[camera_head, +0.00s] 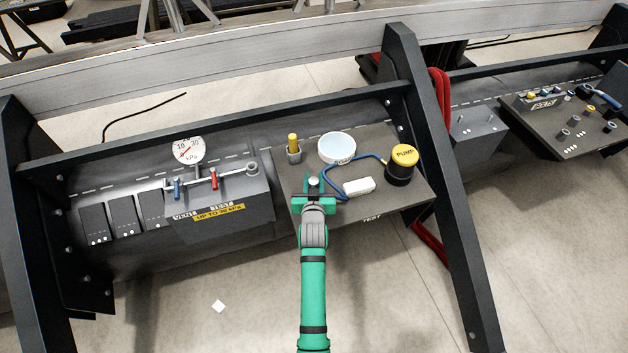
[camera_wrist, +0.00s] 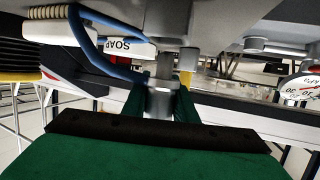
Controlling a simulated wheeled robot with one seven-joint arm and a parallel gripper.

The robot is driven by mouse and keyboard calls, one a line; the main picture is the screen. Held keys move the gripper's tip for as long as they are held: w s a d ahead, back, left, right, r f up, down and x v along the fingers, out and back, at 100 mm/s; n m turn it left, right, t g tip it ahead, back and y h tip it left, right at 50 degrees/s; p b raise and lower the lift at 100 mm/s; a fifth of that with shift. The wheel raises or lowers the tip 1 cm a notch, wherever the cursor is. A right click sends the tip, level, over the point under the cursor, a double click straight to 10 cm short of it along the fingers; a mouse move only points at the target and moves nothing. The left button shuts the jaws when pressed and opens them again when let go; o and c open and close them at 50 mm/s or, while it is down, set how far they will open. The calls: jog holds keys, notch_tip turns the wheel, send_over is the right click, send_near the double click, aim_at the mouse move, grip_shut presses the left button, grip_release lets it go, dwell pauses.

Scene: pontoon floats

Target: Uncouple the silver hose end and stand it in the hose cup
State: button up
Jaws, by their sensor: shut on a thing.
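My gripper (camera_head: 314,196) is over the dark shelf, with its green fingers shut on the silver hose end (camera_wrist: 163,100). In the wrist view the silver piece stands between the fingertips, with a narrower grey stem beyond it. Its top also shows in the head view (camera_head: 314,181). A blue hose (camera_head: 352,158) runs from near my gripper toward the yellow-topped pump (camera_head: 403,162). A small grey cup (camera_head: 294,157) with a yellow stick in it stands behind my gripper; I cannot tell whether it is the hose cup. My gripper hides where the hose end is seated.
A box (camera_head: 220,203) at left bears a pressure gauge (camera_head: 188,149), red and blue valve levers and a pipe. A dark slanted post (camera_head: 450,190) rises at the right.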

jog(key=shift+f, duration=1.95)
jog(key=o, duration=1.2)
jog(key=v, duration=1.1)
